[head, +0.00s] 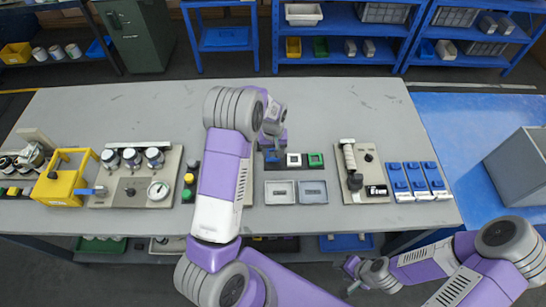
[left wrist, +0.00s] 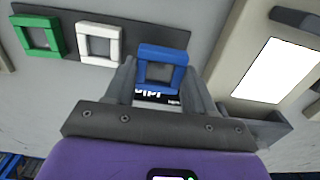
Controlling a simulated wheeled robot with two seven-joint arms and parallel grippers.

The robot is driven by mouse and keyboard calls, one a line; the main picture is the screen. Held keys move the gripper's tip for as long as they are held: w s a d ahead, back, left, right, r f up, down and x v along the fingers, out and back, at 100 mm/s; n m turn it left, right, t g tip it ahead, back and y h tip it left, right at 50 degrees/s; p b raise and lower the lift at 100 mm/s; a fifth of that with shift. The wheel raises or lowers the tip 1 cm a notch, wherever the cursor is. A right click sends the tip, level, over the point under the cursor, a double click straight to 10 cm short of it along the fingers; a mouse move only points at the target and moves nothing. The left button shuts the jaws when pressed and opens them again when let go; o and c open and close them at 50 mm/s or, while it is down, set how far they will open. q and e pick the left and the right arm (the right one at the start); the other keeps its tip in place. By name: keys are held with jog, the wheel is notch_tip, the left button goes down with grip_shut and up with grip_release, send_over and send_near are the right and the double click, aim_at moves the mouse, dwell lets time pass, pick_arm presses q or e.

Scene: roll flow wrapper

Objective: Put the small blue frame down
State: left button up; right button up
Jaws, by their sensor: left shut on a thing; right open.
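The small blue frame (left wrist: 147,52) is between the two fingers of my left gripper (left wrist: 160,78), which is shut on it. It also shows in the head view (head: 272,157), partly under the gripper. It is at the right end of a dark strip (left wrist: 69,35) in the left wrist view; I cannot tell whether it touches the strip. A white frame (left wrist: 83,44) and a green frame (left wrist: 20,40) lie on that strip. In the head view the gripper comes down over the strip's left end. My right gripper (head: 350,275) is open and empty, in front of the table.
Two grey trays (head: 280,201) lie on the table (head: 330,102) just in front of the strip. A panel with a roller (head: 372,178) and several blue blocks (head: 417,176) are at right. A gauge panel (head: 130,201) and yellow box (head: 62,186) are at left. The table's back is clear.

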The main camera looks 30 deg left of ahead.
aim_at(273, 155)
pick_arm(q)
jog(key=shift+f, duration=1.75)
jog(key=shift+f, duration=0.1)
jog(key=o, duration=0.6)
jog(key=shift+f+b, duration=0.1)
jog(key=shift+b, duration=0.25)
jog(key=o, duration=0.4)
jog(key=shift+r, duration=0.2)
notch_tip(273, 155, up, 12)
jog(key=shift+r+p, duration=0.1)
jog(key=shift+p, duration=0.7)
